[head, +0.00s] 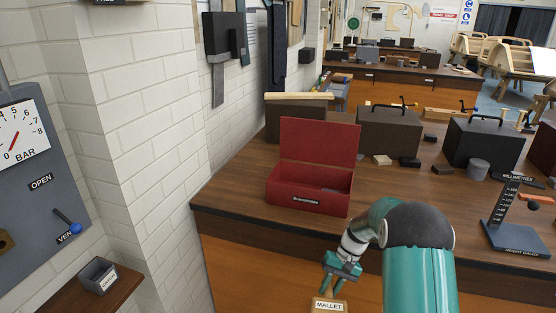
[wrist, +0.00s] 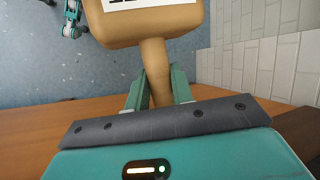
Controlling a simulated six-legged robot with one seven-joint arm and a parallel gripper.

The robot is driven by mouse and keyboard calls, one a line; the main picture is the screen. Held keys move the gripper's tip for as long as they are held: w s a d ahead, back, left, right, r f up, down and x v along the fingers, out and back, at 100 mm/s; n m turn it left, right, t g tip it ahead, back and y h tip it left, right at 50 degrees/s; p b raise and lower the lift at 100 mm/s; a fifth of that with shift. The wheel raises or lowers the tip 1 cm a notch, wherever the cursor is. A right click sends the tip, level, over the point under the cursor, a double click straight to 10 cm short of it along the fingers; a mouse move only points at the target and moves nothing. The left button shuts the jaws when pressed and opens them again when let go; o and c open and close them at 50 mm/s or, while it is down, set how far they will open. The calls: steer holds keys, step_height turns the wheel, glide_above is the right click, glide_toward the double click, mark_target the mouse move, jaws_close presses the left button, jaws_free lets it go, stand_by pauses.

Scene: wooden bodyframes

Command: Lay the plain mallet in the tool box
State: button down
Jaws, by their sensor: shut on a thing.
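The mallet (head: 329,305) has a light wooden head with a white MALLET label and shows at the bottom of the head view. In the wrist view, its head (wrist: 150,25) and handle (wrist: 154,68) show large. My gripper (head: 336,283) is shut on the handle, with a green finger on each side of it in the wrist view (wrist: 157,92). The gripper and mallet are in front of the bench's near edge. The red tool box (head: 308,199) stands open on the bench with its lid up.
The wooden bench (head: 235,190) has dark cases (head: 390,130) behind the box and a black measuring stand (head: 507,215) at right. A brick wall (head: 150,120) with a gauge panel (head: 30,180) is at left.

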mark_target(330, 286)
steer(key=shift+r, duration=1.75)
step_height(330, 286, down, 6)
steer(key=shift+f, duration=0.1)
steer(key=shift+a, duration=0.15)
